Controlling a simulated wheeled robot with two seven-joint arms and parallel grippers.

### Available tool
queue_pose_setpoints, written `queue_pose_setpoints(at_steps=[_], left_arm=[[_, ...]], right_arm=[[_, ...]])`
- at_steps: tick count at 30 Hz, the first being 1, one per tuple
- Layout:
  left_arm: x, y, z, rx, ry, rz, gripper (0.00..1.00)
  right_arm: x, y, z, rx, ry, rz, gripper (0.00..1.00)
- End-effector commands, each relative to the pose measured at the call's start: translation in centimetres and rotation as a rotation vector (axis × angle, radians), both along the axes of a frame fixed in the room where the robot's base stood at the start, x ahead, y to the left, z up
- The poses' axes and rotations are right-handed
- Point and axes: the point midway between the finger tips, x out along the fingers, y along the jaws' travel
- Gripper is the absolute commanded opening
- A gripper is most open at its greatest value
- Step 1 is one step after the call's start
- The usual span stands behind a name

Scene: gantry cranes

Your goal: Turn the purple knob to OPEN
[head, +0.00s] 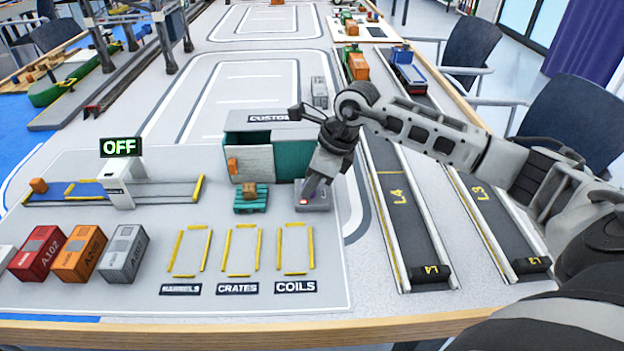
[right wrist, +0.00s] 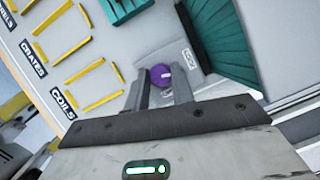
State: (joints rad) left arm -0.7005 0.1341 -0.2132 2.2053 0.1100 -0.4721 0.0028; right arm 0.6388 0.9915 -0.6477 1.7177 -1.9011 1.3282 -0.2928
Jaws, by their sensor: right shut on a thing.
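The purple knob (right wrist: 161,74) sits between the two fingers of my right gripper (right wrist: 160,88) in the right wrist view, with a pale mark on its face. The fingers are shut on it from both sides. In the head view my right gripper (head: 315,184) points down over a small grey box (head: 318,205), and the knob is mostly hidden by the fingers. A small label on the box beside the knob is too small to read. My left gripper is not in view.
A teal shed (head: 292,151) with a grey door panel (head: 250,163) stands just behind the grey box. A teal pallet with a crate (head: 250,194) is to its left. Yellow-framed bays (head: 295,249) lie in front. An OFF sign (head: 121,147) stands further left.

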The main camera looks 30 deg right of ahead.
Motion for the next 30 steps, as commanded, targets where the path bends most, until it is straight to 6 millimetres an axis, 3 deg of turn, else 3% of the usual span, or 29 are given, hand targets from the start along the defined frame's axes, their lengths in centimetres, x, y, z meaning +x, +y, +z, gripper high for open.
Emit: queue_pose_setpoints(at_steps=[30], left_arm=[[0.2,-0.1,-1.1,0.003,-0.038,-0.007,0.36]], right_arm=[[-0.1,0.6,0.0,0.000,-0.003,-0.959,0.01]])
